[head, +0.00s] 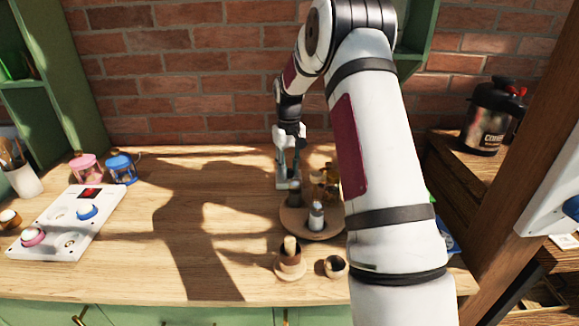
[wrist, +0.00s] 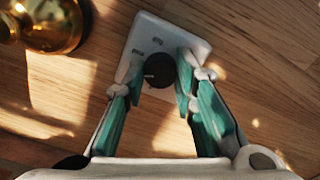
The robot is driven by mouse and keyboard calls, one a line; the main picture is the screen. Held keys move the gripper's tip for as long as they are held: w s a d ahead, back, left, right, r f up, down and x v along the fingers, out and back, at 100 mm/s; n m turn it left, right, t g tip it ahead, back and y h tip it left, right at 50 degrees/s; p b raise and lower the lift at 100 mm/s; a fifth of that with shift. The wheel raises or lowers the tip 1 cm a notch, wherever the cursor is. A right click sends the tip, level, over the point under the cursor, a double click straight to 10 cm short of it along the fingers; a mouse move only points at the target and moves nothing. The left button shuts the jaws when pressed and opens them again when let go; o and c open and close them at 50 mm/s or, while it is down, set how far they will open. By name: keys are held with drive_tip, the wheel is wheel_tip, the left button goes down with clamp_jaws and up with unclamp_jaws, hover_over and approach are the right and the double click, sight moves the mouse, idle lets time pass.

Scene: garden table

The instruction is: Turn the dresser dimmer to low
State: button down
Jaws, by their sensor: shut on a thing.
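The dimmer is a small white plate (wrist: 150,32) with a round black knob (wrist: 159,70), lying flat on the wooden table in the wrist view. Small dark marks show on the plate, too small to read. In the head view the plate (head: 283,183) shows partly below my gripper (head: 287,168), at the back of the table. In the wrist view the teal fingers of my gripper (wrist: 160,82) stand on both sides of the knob and are shut on it. Which way the knob points is unclear.
A brass jar (wrist: 55,25) stands close to the dimmer. A round wooden tray (head: 318,232) with bottles is in front of it. Pink (head: 86,168) and blue (head: 121,168) lanterns and a white knob panel (head: 70,215) stand left. The table's middle left is clear.

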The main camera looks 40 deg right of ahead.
sight(289, 170)
drive_tip(key=shift+n+p, duration=0.3)
drive_tip(key=shift+n, duration=1.7)
drive_tip(key=c, duration=1.3)
unclamp_jaws()
wheel_tip(289, 170, up, 12)
